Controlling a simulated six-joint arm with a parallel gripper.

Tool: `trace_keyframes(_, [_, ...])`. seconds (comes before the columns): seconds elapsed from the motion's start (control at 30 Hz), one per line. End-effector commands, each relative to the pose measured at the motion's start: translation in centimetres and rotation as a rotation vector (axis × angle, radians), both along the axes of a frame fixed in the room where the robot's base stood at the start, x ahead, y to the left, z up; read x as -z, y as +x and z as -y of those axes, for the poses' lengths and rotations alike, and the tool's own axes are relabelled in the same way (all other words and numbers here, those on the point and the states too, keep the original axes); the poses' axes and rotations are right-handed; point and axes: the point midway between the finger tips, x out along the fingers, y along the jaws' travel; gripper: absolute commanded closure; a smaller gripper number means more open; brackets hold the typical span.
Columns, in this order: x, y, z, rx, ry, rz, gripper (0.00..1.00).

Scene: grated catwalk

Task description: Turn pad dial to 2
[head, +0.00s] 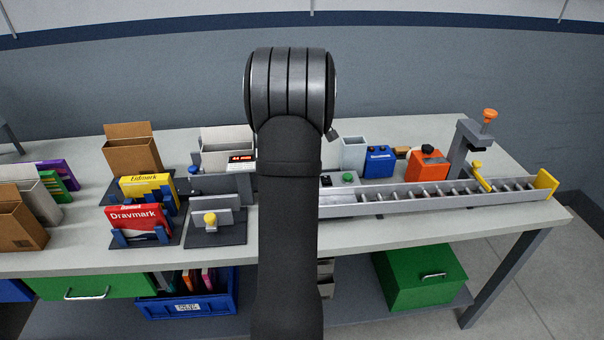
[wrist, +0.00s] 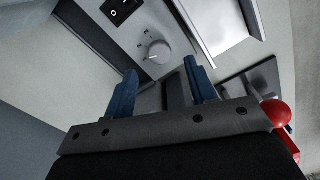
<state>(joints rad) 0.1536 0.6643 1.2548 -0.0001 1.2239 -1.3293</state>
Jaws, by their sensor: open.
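In the wrist view, a small round grey dial (wrist: 158,51) sits on a light grey panel (wrist: 185,60), with small marks around it that are too small to read. Its setting cannot be told. My gripper (wrist: 163,78) has two blue fingers, spread apart with nothing between them. The dial shows just beyond the fingertips, roughly between them, and the fingers look apart from it. In the head view my arm hides the gripper and I cannot make out the dial.
A black rocker switch (wrist: 122,10) is beside the dial. A red ball-shaped knob (wrist: 276,112) lies right of my gripper. On the bench are a unit with a red display (head: 241,158), a roller conveyor (head: 430,198), an orange box (head: 426,166) and a blue box (head: 379,163).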

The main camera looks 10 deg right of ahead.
Motion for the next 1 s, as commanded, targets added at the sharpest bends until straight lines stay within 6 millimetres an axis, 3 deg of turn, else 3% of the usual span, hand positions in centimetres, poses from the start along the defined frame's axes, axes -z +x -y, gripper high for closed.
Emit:
trace_keyframes(0.1, [2.2, -0.1, 0.0, 0.0, 0.001, -0.002, 0.49])
trace_keyframes(0.3, [4.2, 0.0, 0.0, 0.0, 0.0, 0.0, 0.49])
trace_keyframes(0.67, [4.7, 0.0, 0.0, 0.001, 0.0, 0.001, 0.49])
trace_keyframes(0.9, [4.6, 0.0, 0.0, 0.001, 0.0, 0.001, 0.93])
trace_keyframes(1.0, [4.6, 0.0, 0.0, 0.005, 0.0, 0.001, 0.93])
